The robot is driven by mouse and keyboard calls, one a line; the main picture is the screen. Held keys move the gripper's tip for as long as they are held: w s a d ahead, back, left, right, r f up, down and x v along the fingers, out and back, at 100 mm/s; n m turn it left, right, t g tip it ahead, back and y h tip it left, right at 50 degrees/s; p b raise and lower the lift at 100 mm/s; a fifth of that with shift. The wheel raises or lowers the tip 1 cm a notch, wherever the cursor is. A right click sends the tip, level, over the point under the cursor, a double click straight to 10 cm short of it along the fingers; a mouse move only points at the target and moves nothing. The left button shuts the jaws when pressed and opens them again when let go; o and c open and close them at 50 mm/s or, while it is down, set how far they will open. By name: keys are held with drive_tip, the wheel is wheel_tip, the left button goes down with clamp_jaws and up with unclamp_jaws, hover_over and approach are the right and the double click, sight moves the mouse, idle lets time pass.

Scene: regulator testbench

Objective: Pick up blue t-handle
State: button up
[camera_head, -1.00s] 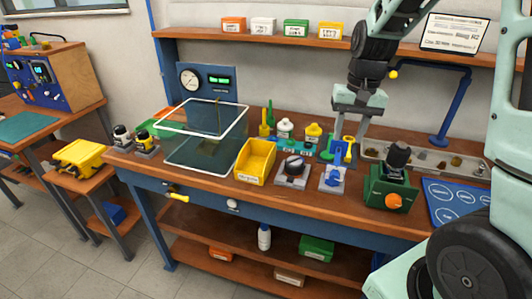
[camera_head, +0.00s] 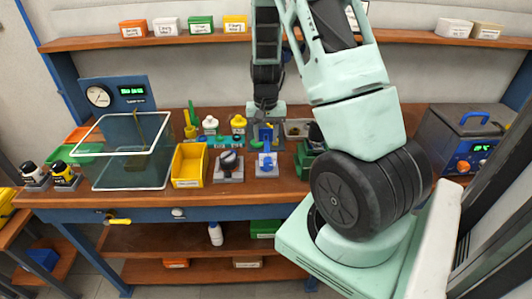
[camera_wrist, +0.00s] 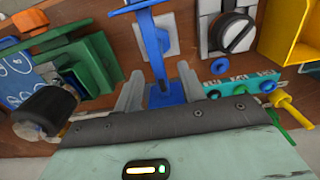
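A blue T-shaped handle (camera_wrist: 156,42) shows in the wrist view, with its crossbar at the top edge and its stem running down toward my fingers. My gripper (camera_wrist: 160,92) is open, with its two pale fingers apart on either side of the stem's lower end and a blue block. I cannot tell whether either finger touches them. In the head view, my gripper (camera_head: 266,112) is low over the back of the bench, above blue parts (camera_head: 267,134). A blue fitting on a light plate (camera_head: 267,162) stands just in front. My arm partly hides this area.
A yellow bin (camera_head: 189,167) and a black knob on a plate (camera_head: 229,165) stand left of my gripper. A green block (camera_head: 307,158) is close on its right. A clear tank (camera_head: 125,160) is further left. A shelf (camera_head: 180,39) runs above.

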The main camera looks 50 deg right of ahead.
sight(267, 143)
drive_tip(key=shift+s+a+f+p, duration=0.15)
drive_tip(key=shift+f+p, duration=0.35)
drive_tip(key=shift+f, duration=0.95)
drive_tip(key=shift+s+f+p, duration=0.1)
drive_tip(key=shift+f+p, duration=0.35)
drive_tip(key=shift+f, duration=1)
clamp_jaws()
